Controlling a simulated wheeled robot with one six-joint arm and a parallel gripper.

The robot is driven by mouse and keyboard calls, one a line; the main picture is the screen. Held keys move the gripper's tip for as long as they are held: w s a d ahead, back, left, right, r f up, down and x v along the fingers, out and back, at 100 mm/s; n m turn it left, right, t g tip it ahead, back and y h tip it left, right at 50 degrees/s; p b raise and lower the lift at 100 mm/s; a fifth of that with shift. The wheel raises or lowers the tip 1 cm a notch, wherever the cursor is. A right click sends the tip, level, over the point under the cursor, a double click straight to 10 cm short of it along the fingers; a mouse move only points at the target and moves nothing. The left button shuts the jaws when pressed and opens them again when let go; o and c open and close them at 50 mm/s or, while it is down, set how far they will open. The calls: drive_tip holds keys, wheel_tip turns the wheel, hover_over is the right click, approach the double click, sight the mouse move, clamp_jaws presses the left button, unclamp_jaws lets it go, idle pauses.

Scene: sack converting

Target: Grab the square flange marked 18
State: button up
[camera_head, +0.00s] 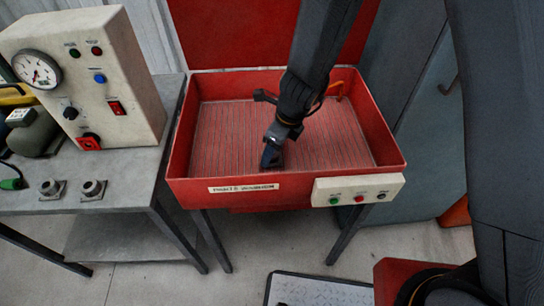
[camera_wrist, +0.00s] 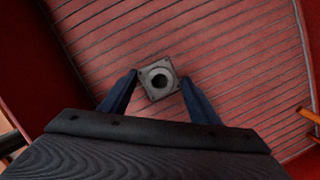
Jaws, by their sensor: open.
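A grey square flange with a round hole (camera_wrist: 157,78) lies on the ribbed floor of the red basin in the wrist view. No number can be read on it. My gripper (camera_wrist: 159,82) is open, with one finger on each side of the flange; I cannot tell whether they touch it. In the head view my gripper (camera_head: 271,157) points down into the basin near its front, and the flange is hidden behind it. Two more square flanges (camera_head: 51,188) (camera_head: 93,189) sit on the grey bench at left, their markings too small to read.
The red basin (camera_head: 178,165) has raised walls around my gripper and a control strip (camera_head: 358,189) on its front. An orange bent piece (camera_head: 336,89) stands at the back right inside. A gauge panel (camera_head: 85,75) stands on the bench at left. The rest of the basin floor looks clear.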

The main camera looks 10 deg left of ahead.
clamp_jaws()
drive_tip(key=shift+r, duration=0.15)
